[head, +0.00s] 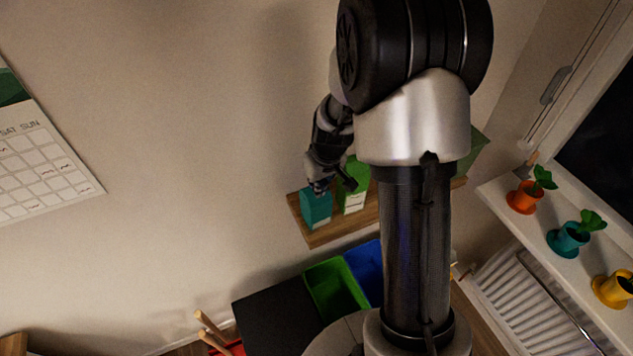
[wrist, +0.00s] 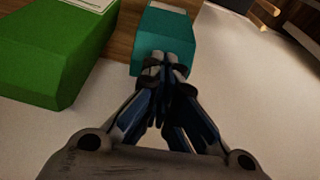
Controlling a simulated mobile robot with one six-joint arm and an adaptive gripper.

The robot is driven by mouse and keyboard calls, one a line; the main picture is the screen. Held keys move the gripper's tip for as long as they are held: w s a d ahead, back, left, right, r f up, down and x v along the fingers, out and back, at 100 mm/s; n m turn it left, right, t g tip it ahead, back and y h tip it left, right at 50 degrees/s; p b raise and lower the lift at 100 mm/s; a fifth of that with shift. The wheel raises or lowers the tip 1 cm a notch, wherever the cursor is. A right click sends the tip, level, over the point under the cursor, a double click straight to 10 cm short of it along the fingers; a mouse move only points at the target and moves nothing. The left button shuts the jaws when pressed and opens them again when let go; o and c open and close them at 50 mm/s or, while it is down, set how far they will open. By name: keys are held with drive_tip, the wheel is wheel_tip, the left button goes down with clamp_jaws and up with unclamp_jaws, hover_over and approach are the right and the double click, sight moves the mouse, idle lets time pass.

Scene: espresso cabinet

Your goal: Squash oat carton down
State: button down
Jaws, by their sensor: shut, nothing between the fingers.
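A teal carton (head: 316,207) stands at the left end of a wooden wall shelf (head: 318,238). A green carton (head: 354,196) stands just to its right. I cannot tell from print which one is the oat carton. My gripper (head: 318,190) is shut, with its fingertips at the top of the teal carton. In the wrist view my gripper (wrist: 164,62) is shut and empty, its tips overlapping the teal carton (wrist: 166,30); I cannot tell whether they touch it. The green carton (wrist: 45,60) lies to the left in that view, apart from the fingers.
Below the shelf are a green bin (head: 335,290) and a blue bin (head: 366,268) beside a black surface (head: 270,318). A windowsill with an orange pot (head: 523,199), a teal pot (head: 566,238) and a yellow pot (head: 611,291) is at right. The wall left of the shelf is clear up to a calendar (head: 45,165).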

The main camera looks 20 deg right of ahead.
drive_tip(key=b+x, duration=0.1)
drive_tip(key=x, duration=0.1)
drive_tip(key=shift+s+f+b, duration=0.3)
drive_tip(key=shift+f+b, duration=0.1)
drive_tip(key=shift+f, duration=0.05)
drive_tip(key=shift+r+p, duration=0.4)
drive_tip(key=shift+s+d+r+b, duration=0.1)
drive_tip(key=shift+s+r+b, duration=0.2)
drive_tip(key=shift+s, duration=0.5)
drive_tip(key=shift+s+r+b, duration=0.2)
drive_tip(key=shift+s+r, duration=0.05)
drive_tip(key=shift+s, duration=0.55)
drive_tip(key=shift+w, duration=0.1)
drive_tip(key=shift+w, duration=0.1)
drive_tip(key=shift+r, duration=0.2)
drive_tip(key=w+r+v, duration=0.1)
drive_tip(key=w+v, duration=0.2)
drive_tip(key=v, duration=0.8)
hover_over(321, 201)
drive_tip(key=s, duration=0.4)
drive_tip(key=shift+d+f, duration=0.15)
drive_tip(key=shift+f, duration=0.05)
